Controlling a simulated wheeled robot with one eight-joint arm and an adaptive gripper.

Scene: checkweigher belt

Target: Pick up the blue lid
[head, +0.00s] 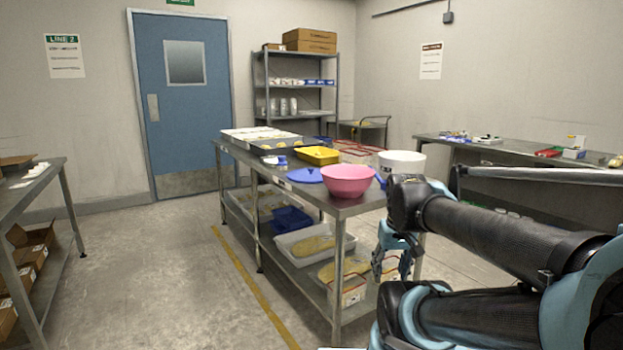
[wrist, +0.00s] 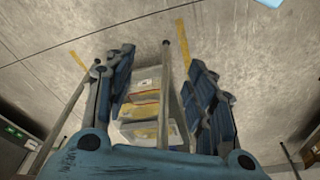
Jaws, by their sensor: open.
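The blue lid (head: 305,175) lies flat on the steel table (head: 347,208), beside a pink bowl (head: 347,181), whose rim hides part of its right side. My gripper (head: 391,268) hangs at the near right end of this table, lower than its top and well apart from the lid. In the wrist view my gripper (wrist: 160,65) has its two fingers spread with nothing between them. I cannot make out the lid in that view.
A white tub (head: 402,163) stands behind the bowl, and a yellow tray (head: 317,155) lies beyond the lid. Tubs of yellow food fill the lower shelf, including a white one (head: 315,248). Open floor (head: 190,290) lies left of the table.

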